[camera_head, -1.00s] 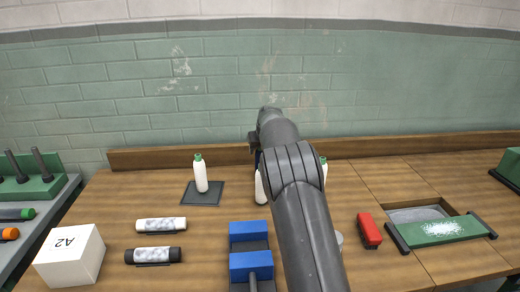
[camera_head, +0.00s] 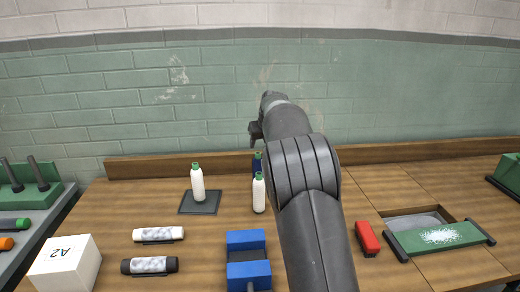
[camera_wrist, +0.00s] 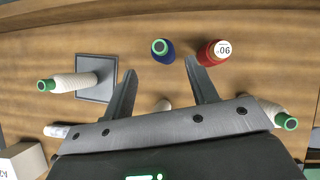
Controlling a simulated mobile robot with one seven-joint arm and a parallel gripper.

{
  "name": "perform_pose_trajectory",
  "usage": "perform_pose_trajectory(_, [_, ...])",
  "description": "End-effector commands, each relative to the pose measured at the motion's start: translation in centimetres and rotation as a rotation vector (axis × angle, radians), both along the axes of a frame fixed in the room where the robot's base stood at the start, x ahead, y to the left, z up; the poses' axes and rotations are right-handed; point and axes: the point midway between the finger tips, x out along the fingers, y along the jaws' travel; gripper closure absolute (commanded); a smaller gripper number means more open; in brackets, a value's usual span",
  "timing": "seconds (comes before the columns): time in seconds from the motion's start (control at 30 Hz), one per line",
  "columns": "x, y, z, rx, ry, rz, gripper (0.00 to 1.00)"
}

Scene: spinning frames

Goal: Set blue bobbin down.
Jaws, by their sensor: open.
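The blue bobbin (camera_head: 257,164) with a green top stands on the wooden bench near the back ledge, partly behind a white bobbin (camera_head: 259,194). In the wrist view the blue bobbin (camera_wrist: 163,52) is seen from above, upright, just beyond the space between my fingertips. My gripper (camera_wrist: 160,68) is open, with nothing between its fingers. In the head view my gripper (camera_head: 255,131) appears above the blue bobbin, mostly hidden by my arm. A red bobbin (camera_wrist: 211,56) with a white numbered top stands close right of the blue one.
Another white bobbin (camera_head: 198,185) stands on a dark square pad (camera_head: 206,208); one more (camera_wrist: 270,110) is at the wrist view's right. Blue blocks (camera_head: 247,258), a red brush-like object (camera_head: 367,238) and a white A2 box (camera_head: 66,264) lie nearer. Bench left of the pad is clear.

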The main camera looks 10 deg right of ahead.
Motion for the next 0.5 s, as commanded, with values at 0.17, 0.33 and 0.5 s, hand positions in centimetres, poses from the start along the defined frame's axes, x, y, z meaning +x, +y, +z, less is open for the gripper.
perform_pose_trajectory(0.17, [-0.6,-0.1,0.8,0.000,0.000,0.000,0.47])
perform_pose_trajectory(0.33, [-1.5,-0.5,1.6,-0.022,-0.005,0.039,0.47])
perform_pose_trajectory(0.5, [-6.0,-2.0,4.3,-0.137,-0.027,0.243,0.47])
